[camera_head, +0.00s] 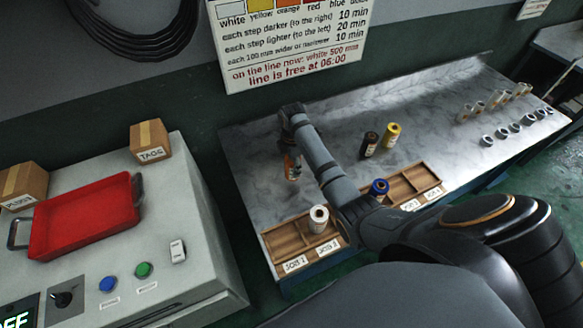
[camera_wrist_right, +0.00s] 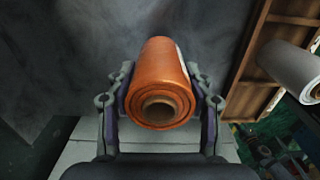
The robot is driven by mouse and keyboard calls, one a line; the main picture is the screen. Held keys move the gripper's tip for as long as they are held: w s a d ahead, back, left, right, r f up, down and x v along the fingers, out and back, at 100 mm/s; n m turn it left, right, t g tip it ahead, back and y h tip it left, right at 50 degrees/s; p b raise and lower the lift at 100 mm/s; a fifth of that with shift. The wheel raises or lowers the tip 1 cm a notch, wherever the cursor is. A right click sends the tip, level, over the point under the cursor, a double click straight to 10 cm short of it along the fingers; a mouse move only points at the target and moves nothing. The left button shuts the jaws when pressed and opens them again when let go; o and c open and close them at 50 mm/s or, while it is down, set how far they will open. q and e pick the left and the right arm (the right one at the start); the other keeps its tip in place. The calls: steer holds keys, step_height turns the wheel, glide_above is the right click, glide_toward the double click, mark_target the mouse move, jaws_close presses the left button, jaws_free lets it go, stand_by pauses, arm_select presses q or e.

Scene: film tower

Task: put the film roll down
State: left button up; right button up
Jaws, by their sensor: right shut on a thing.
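An orange film roll (camera_head: 292,168) is held by my right gripper (camera_head: 291,152) over the left part of the marble table (camera_head: 260,180). In the right wrist view the orange roll (camera_wrist_right: 160,80) sits between the two fingers of the right gripper (camera_wrist_right: 160,105), its round end with a brown core facing the camera. The fingers touch its two sides. The arm partly hides the roll in the head view, and I cannot tell whether its lower end touches the table. My left gripper is not in view.
A wooden rack (camera_head: 281,240) along the front edge holds a white roll (camera_head: 319,219) and a blue roll (camera_head: 379,188). A dark roll (camera_head: 370,145) and a yellow roll (camera_head: 391,135) stand mid-table. Several small cores stand at the right. A red tray (camera_head: 85,215) lies on the left cabinet.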

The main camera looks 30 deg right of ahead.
mark_target(291, 170)
steer(key=shift+w+f, duration=0.7)
steer(key=shift+f, duration=1.75)
steer(key=o, duration=1.3)
steer(key=shift+f, duration=0.1)
steer(key=shift+r, duration=0.2)
step_height(291, 170, up, 12)
steer(key=shift+f+b, duration=0.1)
steer(key=shift+b, duration=0.45)
steer(key=shift+s, duration=0.1)
